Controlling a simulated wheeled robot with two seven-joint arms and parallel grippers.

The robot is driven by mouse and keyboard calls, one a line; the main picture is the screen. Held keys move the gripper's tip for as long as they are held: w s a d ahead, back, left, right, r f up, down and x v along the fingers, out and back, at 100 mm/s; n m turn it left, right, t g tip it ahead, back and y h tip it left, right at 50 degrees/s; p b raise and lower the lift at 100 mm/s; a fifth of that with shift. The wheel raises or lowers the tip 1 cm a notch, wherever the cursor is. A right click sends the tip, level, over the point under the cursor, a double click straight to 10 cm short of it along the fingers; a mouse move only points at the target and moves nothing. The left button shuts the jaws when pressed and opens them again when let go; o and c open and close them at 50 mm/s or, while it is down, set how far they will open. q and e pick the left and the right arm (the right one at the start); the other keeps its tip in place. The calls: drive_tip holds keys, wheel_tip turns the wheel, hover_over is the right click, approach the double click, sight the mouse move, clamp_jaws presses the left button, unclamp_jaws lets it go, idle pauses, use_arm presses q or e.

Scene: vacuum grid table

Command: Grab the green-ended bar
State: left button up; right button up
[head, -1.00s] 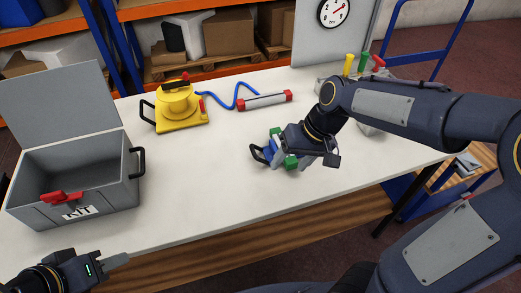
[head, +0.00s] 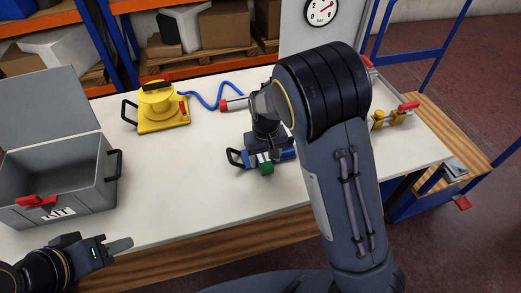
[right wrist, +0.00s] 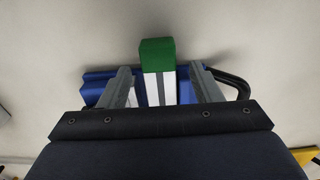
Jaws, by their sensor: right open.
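The green-ended bar shows its green end (head: 266,169) under my right gripper in the head view. In the right wrist view its green end (right wrist: 157,51) and white, grey-striped body lie between the two fingers, with a gap on each side. My right gripper (right wrist: 163,82) is open and points down over the bar; in the head view it (head: 261,155) hides most of the bar. A blue base with a black handle (head: 234,157) lies beneath the bar. My left gripper (head: 118,245) is off the table's front left edge, empty, seen side-on.
A grey KIT box (head: 60,190) with raised lid and red latch stands at left. A yellow device (head: 160,108) with a blue hose stands at the back. A red-ended cylinder (head: 233,104) is partly hidden by my arm. Yellow-and-red fittings (head: 393,115) are at right. The front middle table is clear.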

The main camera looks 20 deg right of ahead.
drive_tip(key=shift+f, duration=0.75)
drive_tip(key=c, duration=1.1)
drive_tip(key=shift+r, duration=0.1)
drive_tip(key=shift+c, duration=0.2)
